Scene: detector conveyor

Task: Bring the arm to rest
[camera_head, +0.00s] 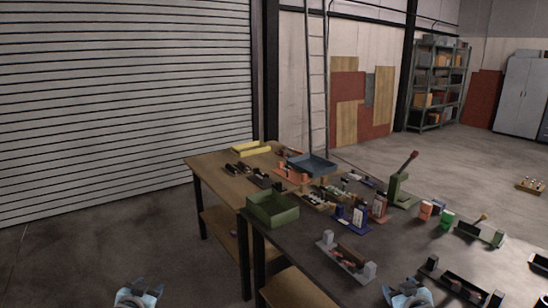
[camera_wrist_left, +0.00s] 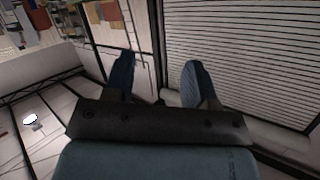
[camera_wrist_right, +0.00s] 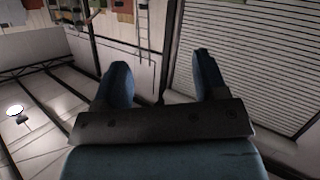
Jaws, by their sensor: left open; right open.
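My left gripper (camera_head: 138,294) is at the bottom left of the head view, over the bare floor and apart from the tables. In the left wrist view its two blue fingers (camera_wrist_left: 162,80) are spread with nothing between them. My right gripper (camera_head: 408,294) is at the bottom right of the head view, in front of the dark table. In the right wrist view its fingers (camera_wrist_right: 160,85) are also spread and empty. Both wrist views look up past the fingers at the walls and ceiling. Most of both arms is out of view.
The dark table (camera_head: 318,283) carries a green tray (camera_head: 272,208), a grey holder (camera_head: 346,259), a green lever press (camera_head: 400,185) and several small parts. A wooden table (camera_head: 213,165) with a blue tray (camera_head: 311,165) stands behind. The floor (camera_head: 90,245) at left is clear.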

